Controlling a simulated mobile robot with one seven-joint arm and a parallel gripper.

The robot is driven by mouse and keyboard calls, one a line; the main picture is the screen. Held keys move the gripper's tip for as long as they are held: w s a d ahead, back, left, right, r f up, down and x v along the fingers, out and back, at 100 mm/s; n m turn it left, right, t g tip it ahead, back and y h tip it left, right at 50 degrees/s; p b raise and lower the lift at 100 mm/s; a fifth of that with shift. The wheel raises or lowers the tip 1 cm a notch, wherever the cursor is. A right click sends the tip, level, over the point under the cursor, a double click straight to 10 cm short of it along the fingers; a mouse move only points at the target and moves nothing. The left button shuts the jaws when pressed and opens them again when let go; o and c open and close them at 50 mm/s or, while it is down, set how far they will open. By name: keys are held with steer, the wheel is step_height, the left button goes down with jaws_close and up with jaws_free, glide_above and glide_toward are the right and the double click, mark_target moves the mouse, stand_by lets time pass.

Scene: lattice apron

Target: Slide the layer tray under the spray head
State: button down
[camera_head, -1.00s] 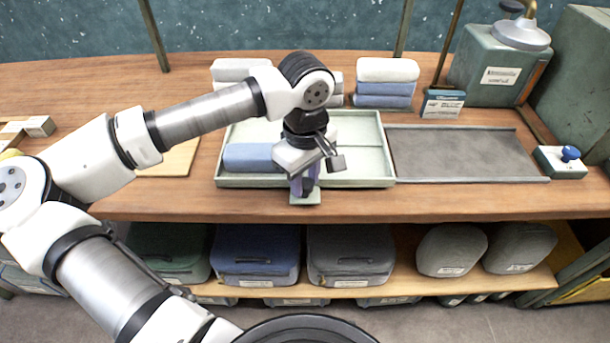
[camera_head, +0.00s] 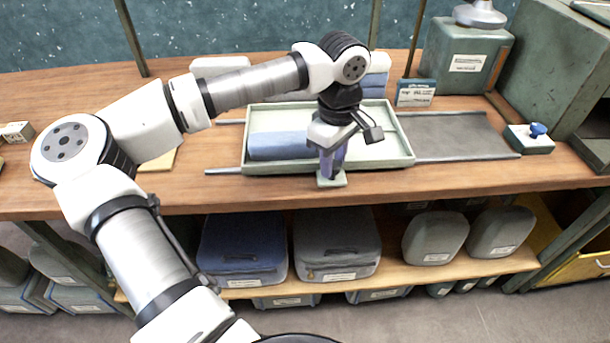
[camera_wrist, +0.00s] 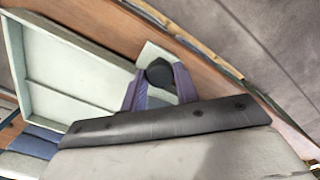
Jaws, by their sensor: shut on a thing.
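The layer tray (camera_head: 384,161) is pale green and divided, with a folded blue cloth (camera_head: 278,146) in its left part. It lies on rails, its right end over the left part of a grey plate (camera_head: 455,135). My gripper (camera_head: 331,166) is shut on the tab (camera_head: 331,182) at the tray's front edge. The wrist view shows the fingers (camera_wrist: 158,90) around a dark knob by the tray (camera_wrist: 68,78). A silver dome (camera_head: 481,14) sits on a green tank at the back right; I cannot tell whether it is the spray head.
A block with a blue knob (camera_head: 530,140) stands right of the plate. A small labelled box (camera_head: 415,93) stands behind the plate. Folded cloths (camera_head: 376,80) are stacked behind the tray. The plate's right part is clear. Soft cases (camera_head: 338,243) fill the lower shelf.

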steer(key=d, duration=2.9)
steer(key=shift+r, duration=0.1)
steer(key=shift+d, duration=0.1)
steer(key=c, duration=1.1)
jaws_free()
steer(key=shift+d, duration=0.1)
steer(key=shift+o, duration=0.2)
step_height(320, 180, up, 14)
